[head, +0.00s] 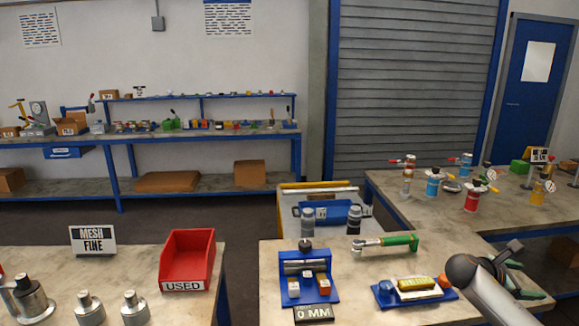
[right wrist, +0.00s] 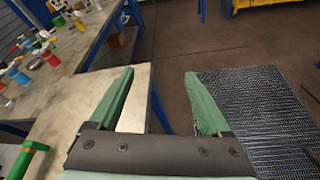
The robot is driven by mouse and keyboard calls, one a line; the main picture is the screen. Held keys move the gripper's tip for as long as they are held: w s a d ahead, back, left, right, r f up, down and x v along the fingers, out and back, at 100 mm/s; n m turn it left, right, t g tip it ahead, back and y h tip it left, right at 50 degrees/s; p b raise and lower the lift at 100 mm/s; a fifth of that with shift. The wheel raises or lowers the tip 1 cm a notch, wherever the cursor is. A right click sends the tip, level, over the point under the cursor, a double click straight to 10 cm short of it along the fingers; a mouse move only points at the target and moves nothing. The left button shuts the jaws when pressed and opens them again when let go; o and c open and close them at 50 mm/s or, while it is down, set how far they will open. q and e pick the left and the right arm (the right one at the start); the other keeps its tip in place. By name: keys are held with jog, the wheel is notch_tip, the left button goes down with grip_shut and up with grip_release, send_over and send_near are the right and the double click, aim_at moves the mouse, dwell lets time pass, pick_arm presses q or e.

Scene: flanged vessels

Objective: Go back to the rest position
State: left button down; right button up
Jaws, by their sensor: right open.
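My right gripper (head: 517,268) is at the lower right of the head view, above the right end of the near workbench (head: 371,279). In the right wrist view its two green fingers (right wrist: 160,98) are wide apart with nothing between them. Below them are the edge of the bench and the floor. My left gripper is in neither view.
A blue tray (head: 389,296) with a sponge-like block and a green-handled tool (head: 398,242) lie left of my right gripper. A blue fixture (head: 303,268) and a red USED bin (head: 188,262) are further left. Flanged vessels (head: 472,197) stand on the bench behind. Dark mesh matting (right wrist: 262,110) covers floor.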

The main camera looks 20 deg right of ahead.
jog(key=w+a+f+m+t+y, duration=0.1)
jog(key=w+a+m+t+y, duration=0.15)
jog(key=w+t, duration=0.95)
jog(key=w+a+r+m+t+y, duration=0.4)
jog(key=w+a+t+y, duration=0.15)
jog(key=w+a, duration=0.45)
jog(key=s+a+f+g+y, duration=0.1)
jog(key=s+a+f+y, duration=0.2)
jog(key=a+f, duration=1.05)
jog(key=s+a+f+m+g+y, duration=0.1)
jog(key=s+a+f+g+y, duration=0.2)
jog(key=s+a+f, duration=1.2)
jog(key=shift+a+f+m+y, duration=0.4)
jog(key=shift+a+f, duration=0.25)
jog(key=shift+a, duration=0.3)
jog(key=s+a, duration=0.3)
jog(key=s+a+f+m+g+y, duration=0.1)
jog(key=s+a, duration=0.2)
jog(key=s+a+f+m, duration=0.1)
jog(key=s+a, duration=0.2)
jog(key=s, duration=0.1)
jog(key=shift+s+a+g, duration=0.1)
jog(key=shift+a+g, duration=0.25)
jog(key=shift+c, duration=0.3)
